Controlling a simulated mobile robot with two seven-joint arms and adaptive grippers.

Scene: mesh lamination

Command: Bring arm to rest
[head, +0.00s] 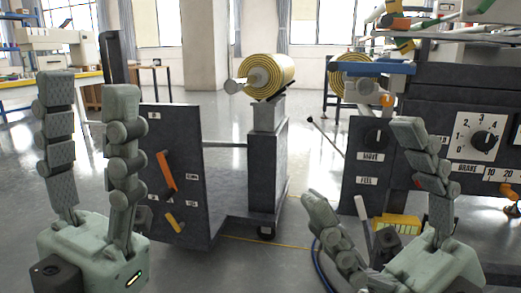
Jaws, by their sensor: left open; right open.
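My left gripper (88,92) stands at the left of the head view, fingers pointing up and apart. It is open, with nothing between its fingers. My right gripper (360,162) is at the lower right, its two fingers spread wide and empty. It is in front of the dark machine and hides part of its lower front. Neither gripper visibly holds anything.
A dark cart (172,180) with an orange lever (166,171) carries a yellow mesh roll (268,76) in the middle. The dark control machine (440,90) with a dial (485,138) fills the right. Open grey floor (330,225) lies between them.

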